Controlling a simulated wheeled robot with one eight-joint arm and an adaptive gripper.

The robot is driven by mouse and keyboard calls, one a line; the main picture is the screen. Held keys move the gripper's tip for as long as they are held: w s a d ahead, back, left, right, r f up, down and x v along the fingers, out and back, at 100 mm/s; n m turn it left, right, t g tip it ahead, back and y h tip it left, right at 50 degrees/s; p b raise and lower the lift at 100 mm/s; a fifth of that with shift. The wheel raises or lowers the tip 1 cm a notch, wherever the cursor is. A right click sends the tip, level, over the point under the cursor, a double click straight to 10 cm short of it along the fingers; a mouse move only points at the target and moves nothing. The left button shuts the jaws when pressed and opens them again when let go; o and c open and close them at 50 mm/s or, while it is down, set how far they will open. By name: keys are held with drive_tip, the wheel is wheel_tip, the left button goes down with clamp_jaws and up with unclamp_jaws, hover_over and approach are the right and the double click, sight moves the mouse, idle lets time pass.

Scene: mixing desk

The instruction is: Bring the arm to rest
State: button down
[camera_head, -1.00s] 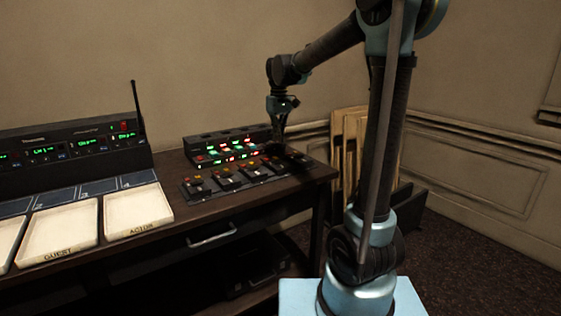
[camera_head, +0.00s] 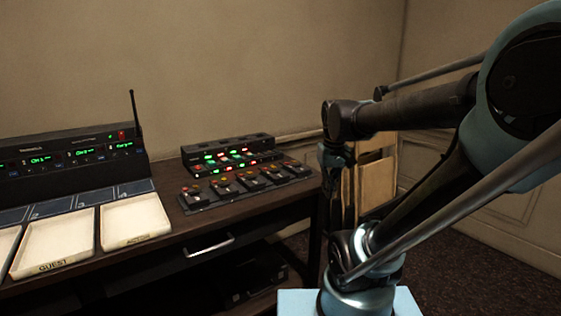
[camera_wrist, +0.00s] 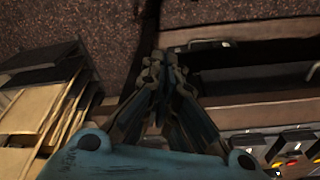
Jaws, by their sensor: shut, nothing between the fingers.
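My gripper (camera_wrist: 158,66) is shut and empty in the wrist view, its two dark fingers meeting at their tips. In the head view the arm is folded back towards me at the right. Its wrist end hangs down just right of the desk's (camera_head: 265,215) right end, apart from the control boxes. The fingers are hard to make out there against the dark background.
A control unit with lit buttons (camera_head: 228,142) and a row of switch boxes (camera_head: 245,186) stand on the desk. Trays (camera_head: 135,222) and a radio rack (camera_head: 70,155) are at left. Wooden panels (camera_head: 376,183) lean by the wall, close to the wrist. A drawer handle (camera_head: 209,246) juts out in front.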

drive_tip(key=s+d+f+m, duration=0.2)
drive_tip(key=s+d+f, duration=0.1)
drive_tip(key=s+f, duration=0.6)
drive_tip(key=shift+s+d+f+t, duration=0.2)
drive_tip(key=shift+d+f+t, duration=0.1)
drive_tip(key=shift+d+f, duration=0.05)
drive_tip(key=shift+w+f, duration=0.2)
drive_tip(key=shift+w, duration=0.25)
